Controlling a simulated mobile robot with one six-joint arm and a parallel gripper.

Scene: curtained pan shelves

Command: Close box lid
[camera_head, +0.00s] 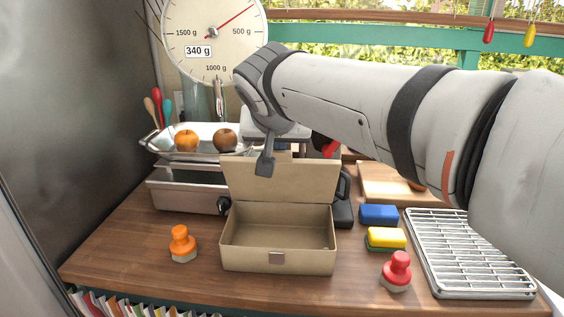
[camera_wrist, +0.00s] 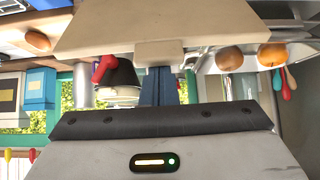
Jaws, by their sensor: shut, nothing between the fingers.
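The beige box (camera_head: 277,258) stands on the wooden counter with its inside open to view and looking empty. Its lid (camera_head: 290,182) is raised, roughly upright at the back of the box. The lid also spans the top of the wrist view (camera_wrist: 110,32). My gripper (camera_head: 264,168) is shut and empty, pointing down at the lid's upper edge, left of its middle. In the wrist view my gripper's fingers (camera_wrist: 160,84) are together, close to the tab on the lid's edge. I cannot tell whether they touch it.
An orange-handled brush (camera_head: 181,241) stands left of the box. Blue (camera_head: 379,214) and yellow (camera_head: 386,236) sponges, a red-handled brush (camera_head: 398,268) and a wire rack (camera_head: 470,255) are to the right. A scale with a fruit pan (camera_head: 190,154) stands behind left. Counter before the box is clear.

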